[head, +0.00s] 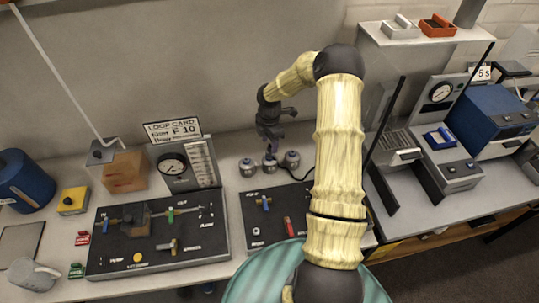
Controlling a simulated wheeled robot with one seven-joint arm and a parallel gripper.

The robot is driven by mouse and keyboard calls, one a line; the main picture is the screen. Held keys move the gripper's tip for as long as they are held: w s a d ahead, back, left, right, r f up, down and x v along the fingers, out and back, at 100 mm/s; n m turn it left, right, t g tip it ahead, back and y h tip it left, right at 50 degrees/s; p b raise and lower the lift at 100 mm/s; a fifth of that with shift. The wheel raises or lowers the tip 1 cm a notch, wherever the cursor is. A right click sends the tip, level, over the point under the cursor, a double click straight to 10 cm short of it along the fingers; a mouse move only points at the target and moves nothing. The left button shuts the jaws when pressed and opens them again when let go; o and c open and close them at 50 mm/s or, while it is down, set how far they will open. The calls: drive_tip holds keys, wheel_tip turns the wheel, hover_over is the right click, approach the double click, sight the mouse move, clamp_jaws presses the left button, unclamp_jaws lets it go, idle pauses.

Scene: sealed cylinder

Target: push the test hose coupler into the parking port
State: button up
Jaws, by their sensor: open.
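My gripper (270,140) is dark and points down at the back of the bench, just above a row of silver round fittings (292,159). It is open; its fingertips are small and partly merge with the fittings, so I cannot tell whether they touch one. A thin dark hose (308,178) runs right from the fittings and passes behind my arm. I cannot make out for certain the test hose coupler at its end. A dark panel (246,212) in front has a blue-handled valve, a red piece (289,227) and a small round fitting (255,231). Which fitting is the parking port is unclear.
My pale arm hides the panel's right part. A larger valve panel (110,262) lies to the left, with a gauge (172,167) and a loop card (172,131) behind. Instruments (445,165) fill the right bench.

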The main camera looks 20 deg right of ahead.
sight(269, 147)
drive_tip(key=shift+f+b, duration=1.15)
drive_tip(key=shift+f, duration=1.3)
clamp_jaws()
drive_tip(key=shift+r+p, duration=0.15)
drive_tip(key=shift+p, duration=0.2)
drive_tip(key=shift+r+p, duration=2.15)
drive_tip(key=shift+r, duration=0.75)
drive_tip(key=shift+a+f, duration=0.1)
